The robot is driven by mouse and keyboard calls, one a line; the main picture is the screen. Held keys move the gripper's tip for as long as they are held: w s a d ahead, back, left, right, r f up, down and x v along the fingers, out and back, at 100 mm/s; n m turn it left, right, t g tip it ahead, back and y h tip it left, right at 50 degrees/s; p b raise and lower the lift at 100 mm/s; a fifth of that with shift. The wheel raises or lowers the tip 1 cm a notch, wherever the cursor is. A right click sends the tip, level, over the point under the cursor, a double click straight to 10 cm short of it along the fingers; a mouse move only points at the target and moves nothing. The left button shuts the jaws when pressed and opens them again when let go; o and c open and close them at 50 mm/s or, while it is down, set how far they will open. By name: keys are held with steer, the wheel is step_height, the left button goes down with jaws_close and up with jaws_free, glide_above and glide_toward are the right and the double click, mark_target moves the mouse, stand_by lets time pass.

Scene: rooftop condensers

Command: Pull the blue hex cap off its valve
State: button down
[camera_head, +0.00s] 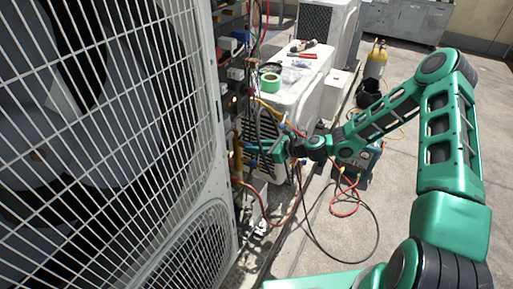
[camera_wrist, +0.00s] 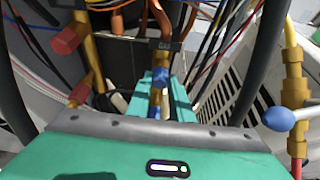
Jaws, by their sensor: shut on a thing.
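In the wrist view, the blue hex cap (camera_wrist: 160,77) sits on an upright brass valve (camera_wrist: 155,94) below a dark tag reading GAS (camera_wrist: 165,45). My gripper (camera_wrist: 159,83) reaches forward with its two green fingers on either side of the valve, shut on the blue cap at their tips. The cap still looks in line with the valve; I cannot tell any gap between them. Another blue part (camera_wrist: 153,112) shows lower between the fingers. In the head view, my gripper (camera_head: 266,149) is at the pipework beside the condenser; the cap is too small to make out.
Red caps (camera_wrist: 67,41) on brass piping stand left, and a blue-knobbed brass valve (camera_wrist: 278,118) right. The large condenser (camera_head: 110,120) fills the left. A white unit (camera_head: 310,95) bearing tools stands behind my gripper. Hoses (camera_head: 350,205) loop over the open floor.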

steer(key=shift+s+d, duration=0.1)
steer(key=shift+d, duration=0.05)
steer(key=shift+s+d, duration=0.2)
steer(key=shift+d, duration=0.1)
steer(key=shift+s+d, duration=0.35)
steer(key=shift+d, duration=0.2)
steer(key=shift+s+d, duration=0.35)
steer(key=shift+d, duration=0.2)
stand_by(0.4)
steer(key=shift+s+d, duration=0.55)
steer(key=shift+d, duration=0.25)
steer(key=shift+s+d, duration=0.55)
steer(key=shift+d, duration=0.25)
